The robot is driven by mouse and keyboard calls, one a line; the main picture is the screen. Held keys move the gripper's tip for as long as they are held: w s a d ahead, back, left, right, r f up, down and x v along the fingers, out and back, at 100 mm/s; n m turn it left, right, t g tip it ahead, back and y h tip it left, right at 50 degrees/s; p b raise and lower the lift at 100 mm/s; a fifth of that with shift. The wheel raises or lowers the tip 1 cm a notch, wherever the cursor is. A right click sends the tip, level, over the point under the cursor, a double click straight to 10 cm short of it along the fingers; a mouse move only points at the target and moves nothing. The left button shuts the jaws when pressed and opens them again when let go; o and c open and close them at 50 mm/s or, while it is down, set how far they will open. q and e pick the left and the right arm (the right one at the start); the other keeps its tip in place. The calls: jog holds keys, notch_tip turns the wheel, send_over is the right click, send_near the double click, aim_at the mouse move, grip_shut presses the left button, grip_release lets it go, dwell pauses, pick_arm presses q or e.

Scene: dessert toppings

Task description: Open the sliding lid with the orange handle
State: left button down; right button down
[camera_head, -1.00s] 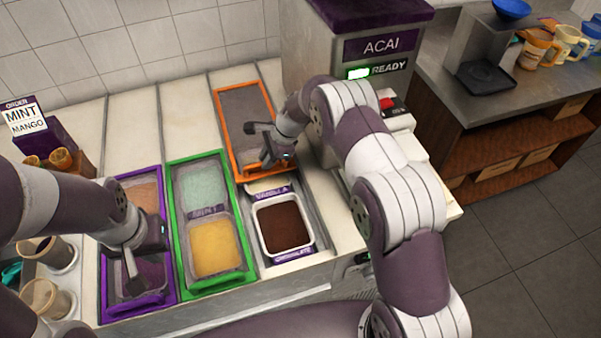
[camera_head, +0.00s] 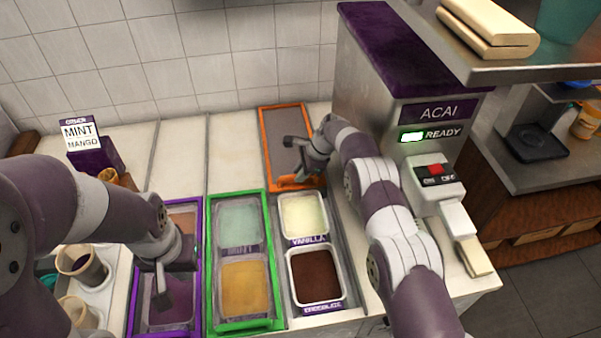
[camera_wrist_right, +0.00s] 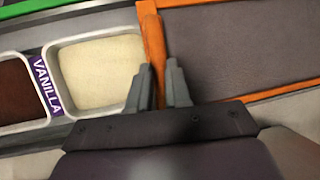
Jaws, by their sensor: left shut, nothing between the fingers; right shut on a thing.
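The orange-framed sliding lid (camera_head: 286,128) with a grey panel lies at the back of the right-hand topping well in the head view. Its front orange bar, the handle (camera_head: 296,183), is just behind the vanilla tub (camera_head: 303,217). My right gripper (camera_head: 292,172) is at this bar; in the right wrist view its fingers (camera_wrist_right: 164,88) are shut on the orange handle (camera_wrist_right: 152,38). The vanilla tub and the chocolate tub (camera_head: 315,277) are both uncovered. My left gripper (camera_head: 161,282) is shut and empty over the purple-framed well (camera_head: 197,270).
The green-framed well (camera_head: 209,285) holds mint and mango tubs. An order sign (camera_head: 80,134) and cups (camera_head: 80,262) stand at left. The acai machine (camera_head: 385,110) rises right of the lid, and a shelf (camera_head: 480,70) overhangs at upper right.

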jog(key=shift+w+r, duration=0.1)
jog(key=c, duration=1.1)
grip_release()
jog(key=b+v, duration=0.1)
jog(key=v, duration=0.2)
jog(key=shift+d+r, duration=0.2)
jog(key=shift+r, duration=0.15)
jog(key=p+v, duration=0.1)
jog(key=v, duration=0.2)
jog(key=shift+d+r, duration=0.15)
jog(key=shift+r, duration=0.15)
jog(key=shift+s+f, duration=0.1)
jog(key=shift+s, duration=0.15)
